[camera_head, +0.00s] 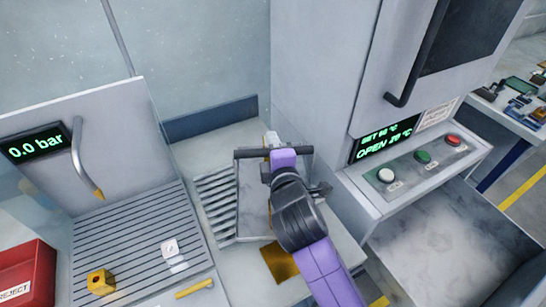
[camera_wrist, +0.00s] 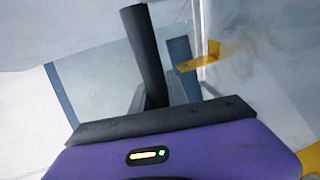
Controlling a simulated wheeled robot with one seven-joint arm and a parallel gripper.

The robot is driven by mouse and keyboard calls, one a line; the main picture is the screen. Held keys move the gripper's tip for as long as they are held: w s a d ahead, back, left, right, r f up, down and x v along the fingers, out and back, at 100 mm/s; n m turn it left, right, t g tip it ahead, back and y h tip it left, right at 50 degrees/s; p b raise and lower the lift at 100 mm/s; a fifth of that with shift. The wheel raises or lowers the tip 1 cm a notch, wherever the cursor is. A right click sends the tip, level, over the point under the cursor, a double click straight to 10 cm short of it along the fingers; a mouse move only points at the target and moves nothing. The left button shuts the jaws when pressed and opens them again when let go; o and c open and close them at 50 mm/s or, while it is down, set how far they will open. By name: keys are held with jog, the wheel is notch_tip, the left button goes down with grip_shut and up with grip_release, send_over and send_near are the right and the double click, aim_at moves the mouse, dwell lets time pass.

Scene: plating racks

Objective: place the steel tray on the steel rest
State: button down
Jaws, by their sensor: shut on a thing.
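My gripper (camera_head: 273,153), on its purple wrist, is over the counter between the pressure panel and the tall cabinet. It is shut on what appears to be the steel tray (camera_head: 252,205), a grey flat piece with a dark edge, partly hidden behind my wrist. The slatted steel rest (camera_head: 213,200) shows just left of the tray. I cannot tell whether the tray touches it.
A slatted drain board (camera_head: 130,245) holds a yellow block (camera_head: 101,281) and a white block (camera_head: 169,247). A red reject bin (camera_head: 28,275) stands at left. The cabinet with buttons (camera_head: 422,157) stands close at right. An amber plate (camera_head: 279,262) lies near my wrist.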

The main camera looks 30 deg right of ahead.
jog(key=shift+f, duration=2.3)
jog(key=c, duration=1.3)
grip_release()
jog(key=shift+f, duration=0.1)
jog(key=b+v, duration=0.2)
jog(key=v, duration=1)
